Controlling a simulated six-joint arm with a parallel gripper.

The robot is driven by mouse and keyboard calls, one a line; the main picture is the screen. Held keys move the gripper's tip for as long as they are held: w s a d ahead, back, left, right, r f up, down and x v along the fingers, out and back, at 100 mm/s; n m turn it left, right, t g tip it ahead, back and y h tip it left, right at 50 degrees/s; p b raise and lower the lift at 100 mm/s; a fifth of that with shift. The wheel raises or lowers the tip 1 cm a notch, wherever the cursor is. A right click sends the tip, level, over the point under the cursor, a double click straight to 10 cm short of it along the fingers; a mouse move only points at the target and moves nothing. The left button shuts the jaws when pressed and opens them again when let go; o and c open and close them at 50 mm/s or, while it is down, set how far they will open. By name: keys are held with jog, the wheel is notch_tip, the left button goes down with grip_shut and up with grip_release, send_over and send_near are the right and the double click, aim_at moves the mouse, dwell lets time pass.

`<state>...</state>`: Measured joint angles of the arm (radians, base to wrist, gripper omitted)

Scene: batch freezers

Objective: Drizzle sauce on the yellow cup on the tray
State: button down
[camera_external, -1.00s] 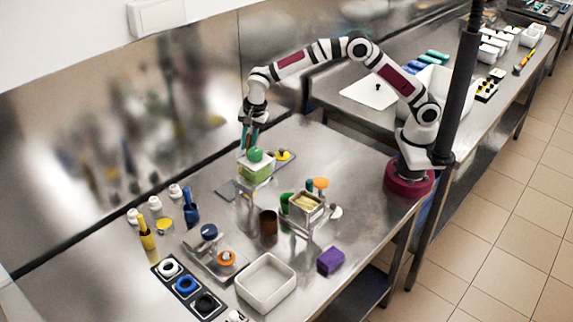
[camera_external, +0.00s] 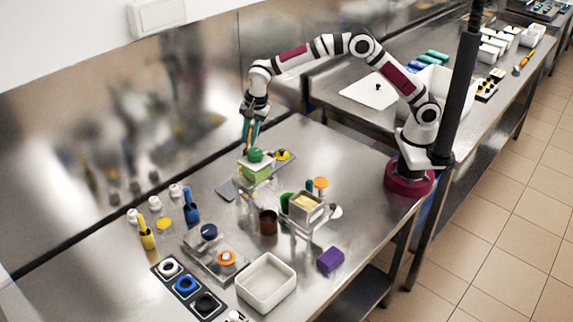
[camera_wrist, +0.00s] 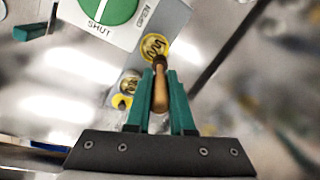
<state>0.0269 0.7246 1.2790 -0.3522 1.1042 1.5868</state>
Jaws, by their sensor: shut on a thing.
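My gripper (camera_external: 250,130) hangs tilted beside the green-topped box at the back of the table. In the wrist view its teal fingers (camera_wrist: 160,110) are shut on a brown wooden-looking tool (camera_wrist: 159,92) with a dark collar at its far end. Just beyond that end is a yellow round cup top (camera_wrist: 154,45) with dark wavy lines. The tool's tip and any sauce flow cannot be made out.
A box with a round green top (camera_external: 256,166) stands close to my gripper; its green disc (camera_wrist: 108,8) reads SHUT. A brown cup (camera_external: 268,222), a white bin (camera_external: 266,284) and a purple block (camera_external: 330,260) stand nearer the front. The steel wall rises close behind.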

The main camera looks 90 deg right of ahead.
jog(key=shift+w+v, duration=0.2)
jog(key=shift+v, duration=0.7)
jog(key=shift+w+v, duration=0.15)
jog(key=shift+v, duration=0.75)
jog(key=shift+w+v, duration=0.2)
jog(key=shift+v, duration=0.7)
jog(key=shift+d+r, duration=0.1)
jog(key=shift+d, duration=0.05)
